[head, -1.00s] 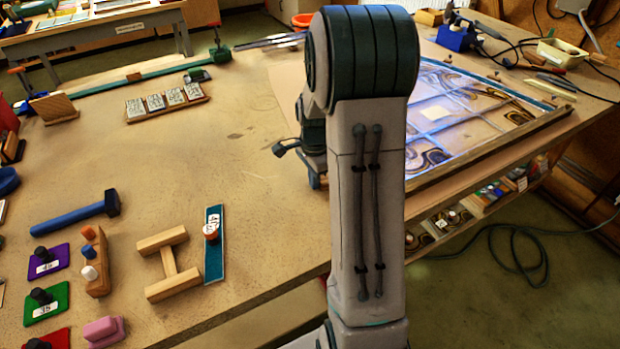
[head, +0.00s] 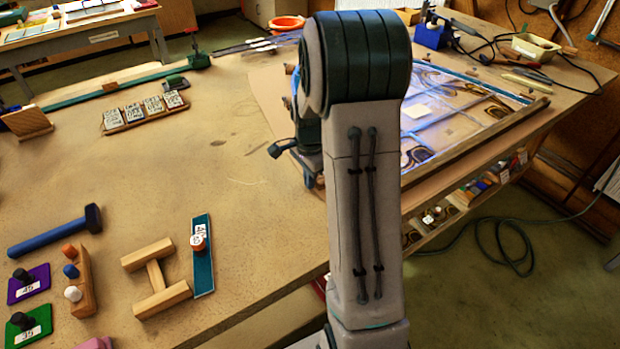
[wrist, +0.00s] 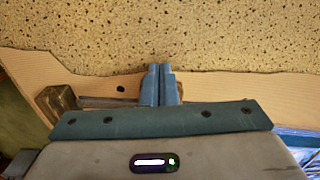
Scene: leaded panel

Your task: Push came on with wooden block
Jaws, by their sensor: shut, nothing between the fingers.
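The leaded panel (head: 455,118) lies on the table to the right of my arm in the head view, with blue-lit glass and a wooden strip along its near edge. In the wrist view my gripper (wrist: 160,85) is shut and empty, its blue fingers together over a pale board edge. A dark brown wooden piece (wrist: 58,100) lies left of the fingers, beside a thin grey strip (wrist: 108,102). I cannot tell whether these are the block and the came. A corner of the panel (wrist: 300,140) shows at lower right.
Left on the table are a blue-handled hammer (head: 55,232), a pegged wooden block (head: 82,285), an H-shaped wooden piece (head: 156,278) and a teal strip (head: 202,258). Long grey strips (head: 255,46) lie at the far edge.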

